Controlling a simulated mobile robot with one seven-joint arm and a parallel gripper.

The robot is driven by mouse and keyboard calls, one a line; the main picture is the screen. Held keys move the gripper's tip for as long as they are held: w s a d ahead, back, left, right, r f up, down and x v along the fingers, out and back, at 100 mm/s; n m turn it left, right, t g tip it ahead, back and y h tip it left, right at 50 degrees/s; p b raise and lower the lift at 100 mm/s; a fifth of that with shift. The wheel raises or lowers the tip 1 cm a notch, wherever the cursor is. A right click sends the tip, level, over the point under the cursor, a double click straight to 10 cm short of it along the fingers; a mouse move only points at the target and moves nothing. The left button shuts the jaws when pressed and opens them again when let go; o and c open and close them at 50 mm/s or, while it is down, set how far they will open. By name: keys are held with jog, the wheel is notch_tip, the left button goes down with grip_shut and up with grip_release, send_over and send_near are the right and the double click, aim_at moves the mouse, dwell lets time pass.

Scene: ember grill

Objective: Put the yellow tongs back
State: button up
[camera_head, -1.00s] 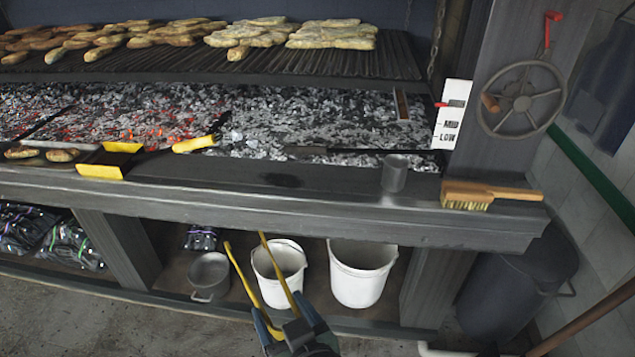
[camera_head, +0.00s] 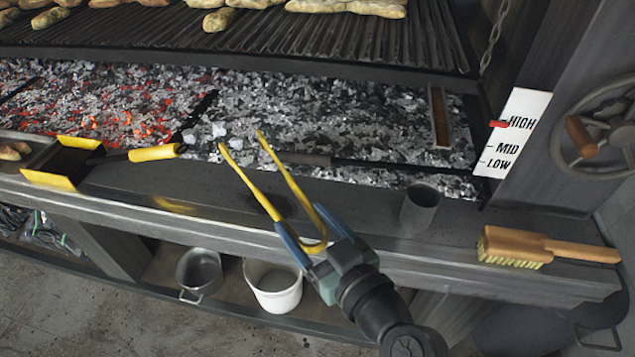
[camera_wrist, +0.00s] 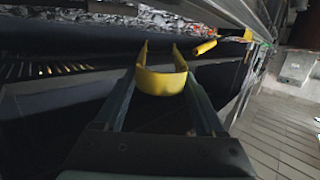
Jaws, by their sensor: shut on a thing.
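The yellow tongs (camera_head: 262,196) are held at their bent end in my gripper (camera_head: 303,249), which is shut on them. Their two arms point up and left in the head view, spread apart, with the tips seen over the front part of the coal bed. In the wrist view the tongs' yellow bend (camera_wrist: 162,81) sits between my blue fingers, and the two tips point away. A round holder cup (camera_head: 421,207), grey and open at the top, stands on the front ledge (camera_head: 350,205) to the right of the tongs. I cannot tell how high the tongs are above the ledge.
A wooden brush (camera_head: 540,247) lies on the ledge at right. A yellow-ended tray (camera_head: 50,180) and a yellow-handled tool (camera_head: 153,153) are at left. Glowing coals (camera_head: 110,110) lie behind. A white bucket (camera_head: 274,291) and a grey pot (camera_head: 199,272) stand below.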

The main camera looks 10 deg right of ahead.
jog(key=shift+w+d+f+b, duration=0.1)
jog(key=shift+w+f+b, duration=0.1)
jog(key=shift+f+b, duration=0.5)
notch_tip(320, 180, down, 8)
jog(key=b, duration=0.6)
jog(key=o, duration=0.8)
